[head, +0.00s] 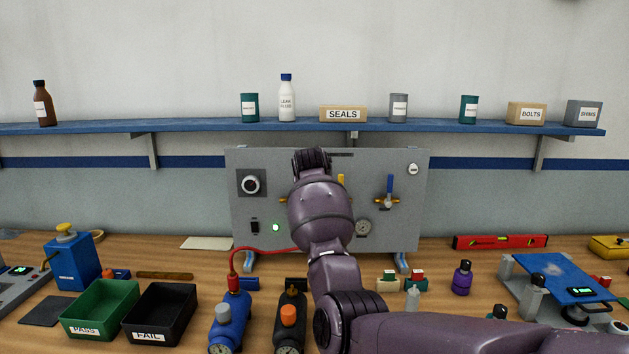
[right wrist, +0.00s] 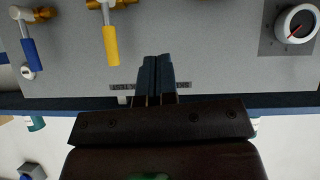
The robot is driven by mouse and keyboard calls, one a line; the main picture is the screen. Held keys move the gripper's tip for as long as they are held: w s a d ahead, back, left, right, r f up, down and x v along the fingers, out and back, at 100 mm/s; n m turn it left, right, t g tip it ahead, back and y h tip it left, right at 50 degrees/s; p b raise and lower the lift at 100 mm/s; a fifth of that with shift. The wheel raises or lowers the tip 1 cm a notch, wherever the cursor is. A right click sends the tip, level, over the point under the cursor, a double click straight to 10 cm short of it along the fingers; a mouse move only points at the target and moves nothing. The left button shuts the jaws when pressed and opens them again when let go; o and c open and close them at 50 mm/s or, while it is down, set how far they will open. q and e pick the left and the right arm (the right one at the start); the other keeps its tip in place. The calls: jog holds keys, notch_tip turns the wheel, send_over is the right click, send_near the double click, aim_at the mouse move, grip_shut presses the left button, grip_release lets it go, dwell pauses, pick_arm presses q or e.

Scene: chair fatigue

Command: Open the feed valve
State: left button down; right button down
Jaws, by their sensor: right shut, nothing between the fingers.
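A grey upright panel (head: 240,215) stands at the back of the bench. It carries a valve with a blue lever (head: 389,185) on brass fittings and a valve with a yellow lever (head: 341,180), partly hidden by my right arm. Both levers point up in the head view; they also show in the right wrist view, blue (right wrist: 33,55) and yellow (right wrist: 111,45). I cannot tell which is the feed valve. My right gripper (right wrist: 157,60) is shut and empty, near the panel's top edge, apart from both levers. In the head view my arm hides its fingertips. My left gripper is not in view.
A blue shelf (head: 200,126) with bottles and boxes runs above. A red hose (head: 262,249), green tray (head: 78,326) and black tray (head: 138,322) crowd the bench.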

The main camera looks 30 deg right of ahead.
jog(key=shift+b+v, duration=0.3)
jog(key=shift+v, duration=1.8)
jog(key=shift+d+r, duration=0.1)
jog(key=a+r+n+t, duration=0.2)
jog(key=a+r+t, duration=0.3)
jog(key=r+t, duration=0.25)
jog(key=s+a+f+n+y, duration=0.2)
jog(key=s+f, duration=0.3)
jog(key=f, duration=0.4)
jog(key=s+a+f+n+y, duration=0.1)
jog(key=s+a+f+y, duration=0.1)
jog(key=s+f, duration=0.4)
jog(key=s+a+f+n+t+y, duration=0.1)
jog(key=s+a+f, duration=0.3)
jog(key=f, duration=1)
jog(key=shift+s+a+n+y+b, duration=0.15)
jog(key=shift+s+n+y, duration=0.1)
jog(key=shift+s+n, duration=0.25)
jog(key=shift+s+a+n+y+b, duration=0.15)
jog(key=shift+s+n+y, duration=0.15)
jog(key=shift+s, duration=0.4)
jog(key=s+f+g, duration=0.6)
jog(key=s+f, duration=1.6)
jog(key=s, duration=0.5)
jog(key=shift+s+a+f+m, duration=0.15)
jog(key=shift+a+f+m, duration=0.25)
